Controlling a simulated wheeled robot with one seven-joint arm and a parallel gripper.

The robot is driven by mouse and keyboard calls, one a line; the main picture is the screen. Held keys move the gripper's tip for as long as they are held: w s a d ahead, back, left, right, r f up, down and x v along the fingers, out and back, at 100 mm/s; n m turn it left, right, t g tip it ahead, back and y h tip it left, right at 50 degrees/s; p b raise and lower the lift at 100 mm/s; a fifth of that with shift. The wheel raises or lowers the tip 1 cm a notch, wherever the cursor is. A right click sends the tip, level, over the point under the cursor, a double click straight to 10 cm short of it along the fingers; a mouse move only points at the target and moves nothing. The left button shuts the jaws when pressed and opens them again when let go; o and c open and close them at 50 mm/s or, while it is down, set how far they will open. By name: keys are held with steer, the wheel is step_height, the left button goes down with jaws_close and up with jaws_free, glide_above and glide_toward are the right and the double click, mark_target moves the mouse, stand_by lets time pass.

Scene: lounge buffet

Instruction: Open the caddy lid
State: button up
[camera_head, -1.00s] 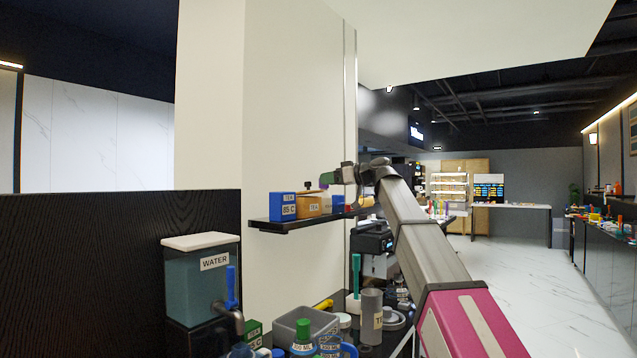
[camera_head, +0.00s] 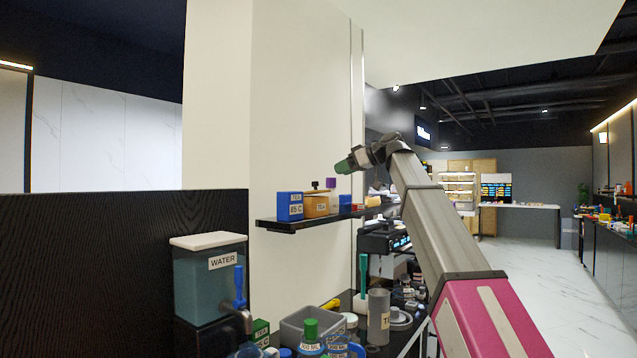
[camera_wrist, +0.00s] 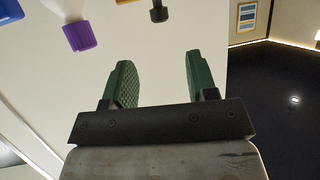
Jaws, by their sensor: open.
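The tea caddy (camera_head: 317,206) is a tan box with a TEA label on a dark wall shelf. A dark knob (camera_head: 315,184) stands on its top, and the lid looks down. In the wrist view, which appears upside down, a dark knob (camera_wrist: 158,12) shows at the top edge. My gripper (camera_head: 345,166) is above and to the right of the caddy in the head view, apart from it. In the wrist view my gripper (camera_wrist: 157,80) has its green fingers spread with nothing between them.
A blue TEA box (camera_head: 289,207) stands left of the caddy. A purple-topped item (camera_head: 331,183) is close on its right; its purple part (camera_wrist: 80,36) also shows in the wrist view. The shelf (camera_head: 283,224) hangs above a crowded counter with a water dispenser (camera_head: 208,279).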

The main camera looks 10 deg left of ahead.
steer(key=x, duration=1)
steer(key=shift+a, duration=0.25)
jaws_close()
